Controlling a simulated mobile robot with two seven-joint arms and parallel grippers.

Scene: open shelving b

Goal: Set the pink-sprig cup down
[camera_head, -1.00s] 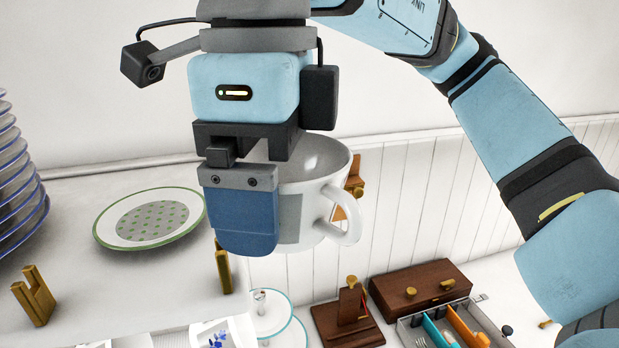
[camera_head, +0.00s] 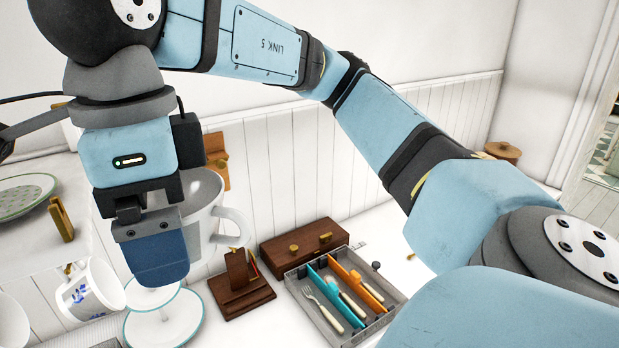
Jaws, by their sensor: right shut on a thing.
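The pink-sprig cup, a white cup (camera_head: 203,207) with its handle to the right, is held in my right gripper (camera_head: 165,250). The gripper points down and its blue finger pad covers the cup's left part. No sprig pattern shows on the visible side. The cup hangs in the air, upright or nearly so, in front of the panelled wall and above a tiered white stand (camera_head: 165,312) in the picture. My left gripper is not in view.
A shelf with a green-rimmed plate (camera_head: 22,190) is at left. A blue-patterned cup (camera_head: 88,292) hangs below it. A dark wooden stand (camera_head: 241,288), a wooden box (camera_head: 303,243) and a cutlery tray (camera_head: 372,331) stand on the counter. Bare counter shows behind the tray.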

